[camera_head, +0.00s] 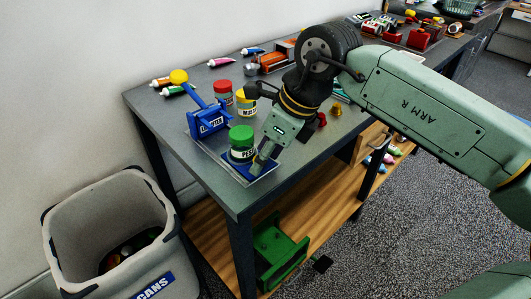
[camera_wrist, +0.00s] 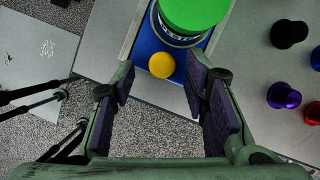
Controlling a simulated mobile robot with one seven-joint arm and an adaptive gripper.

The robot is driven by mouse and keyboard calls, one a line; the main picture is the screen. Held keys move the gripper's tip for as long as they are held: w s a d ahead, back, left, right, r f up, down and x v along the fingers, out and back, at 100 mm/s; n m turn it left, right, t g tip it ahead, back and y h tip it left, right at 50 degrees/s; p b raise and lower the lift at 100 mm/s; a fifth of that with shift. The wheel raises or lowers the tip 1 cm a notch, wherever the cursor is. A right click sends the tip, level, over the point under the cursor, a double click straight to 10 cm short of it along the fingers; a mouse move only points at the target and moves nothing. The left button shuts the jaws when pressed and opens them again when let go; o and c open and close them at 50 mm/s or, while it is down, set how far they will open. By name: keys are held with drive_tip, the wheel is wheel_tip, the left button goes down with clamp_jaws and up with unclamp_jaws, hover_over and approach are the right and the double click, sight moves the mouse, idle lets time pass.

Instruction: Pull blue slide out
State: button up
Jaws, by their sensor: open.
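The blue slide (camera_wrist: 150,45) lies in a pale grey frame at the table's near edge, with a green-lidded jar (camera_wrist: 190,14) standing on it. A round yellow knob (camera_wrist: 162,66) is at the slide's near end in the wrist view. My gripper (camera_wrist: 160,84) is open and empty, with one dark pad on each side of the knob's line and the knob near the fingertips. Contact cannot be told. In the head view, my gripper (camera_head: 258,168) points down beside the green-lidded jar (camera_head: 242,142) and hides the knob; part of the blue slide (camera_head: 268,168) shows.
Red-lidded (camera_head: 223,93) and yellow-lidded (camera_head: 243,106) jars stand behind. A grey bin (camera_head: 108,235) is on the floor at left. A green object (camera_head: 280,252) sits on the lower shelf.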

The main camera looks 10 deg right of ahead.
drive_tip(key=v, duration=1.2)
